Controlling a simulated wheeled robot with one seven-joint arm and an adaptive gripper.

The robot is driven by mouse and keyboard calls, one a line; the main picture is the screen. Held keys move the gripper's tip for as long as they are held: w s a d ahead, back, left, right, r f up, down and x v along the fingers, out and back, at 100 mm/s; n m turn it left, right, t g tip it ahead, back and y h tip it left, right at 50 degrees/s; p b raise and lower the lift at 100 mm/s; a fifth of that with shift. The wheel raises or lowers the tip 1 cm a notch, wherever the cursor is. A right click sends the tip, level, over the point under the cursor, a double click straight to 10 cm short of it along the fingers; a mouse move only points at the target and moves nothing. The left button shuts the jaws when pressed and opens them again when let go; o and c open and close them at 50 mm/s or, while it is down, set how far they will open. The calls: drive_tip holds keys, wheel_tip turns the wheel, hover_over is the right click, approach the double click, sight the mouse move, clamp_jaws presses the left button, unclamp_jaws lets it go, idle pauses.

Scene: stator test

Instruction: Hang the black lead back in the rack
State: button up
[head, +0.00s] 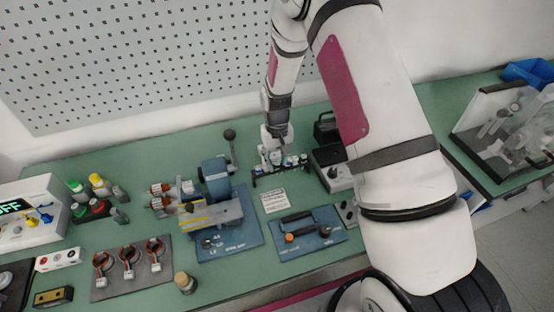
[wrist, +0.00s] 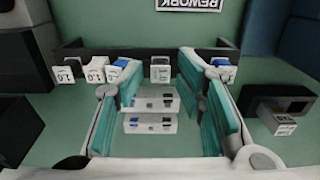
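The rack is a black bar (wrist: 80,50) across the wrist view, with several small white pieces in it, some with blue tops and printed labels. In the head view the rack (head: 257,181) stands at the back middle of the bench. My gripper (wrist: 162,65) is open above it, pointing down, its teal pads on either side of one white piece (wrist: 160,72). Two white blocks (wrist: 150,103) with dark and blue marks show between the fingers. I see no clear contact with the pads. I cannot pick out the black lead for certain; my arm hides part of the bench.
A blue vise-like fixture (head: 218,180) stands left of the rack. A blue plate with a black handle (head: 298,226) lies in front. Coloured bottle-like pieces (head: 98,185) and a copper-coil plate (head: 130,262) are at left.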

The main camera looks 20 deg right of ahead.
wheel_tip(320, 180, up, 12)
idle(0.6)
idle(0.8)
drive_tip(key=s+r+t, duration=0.1)
drive_tip(key=s+r, duration=0.5)
drive_tip(key=r, duration=0.4)
drive_tip(key=s+r+t, duration=0.2)
drive_tip(key=s+r, duration=0.3)
drive_tip(key=r, duration=0.6)
drive_tip(key=s+r+t, duration=0.1)
drive_tip(key=s+r, duration=0.1)
drive_tip(key=s, duration=0.6)
drive_tip(key=s+r+t, duration=0.1)
drive_tip(key=s+r, duration=0.2)
drive_tip(key=s, duration=0.5)
drive_tip(key=shift+s+r+t+b, duration=0.15)
drive_tip(key=shift+s+t+b, duration=0.15)
drive_tip(key=shift+s+b, duration=0.1)
drive_tip(key=shift+w, duration=0.1)
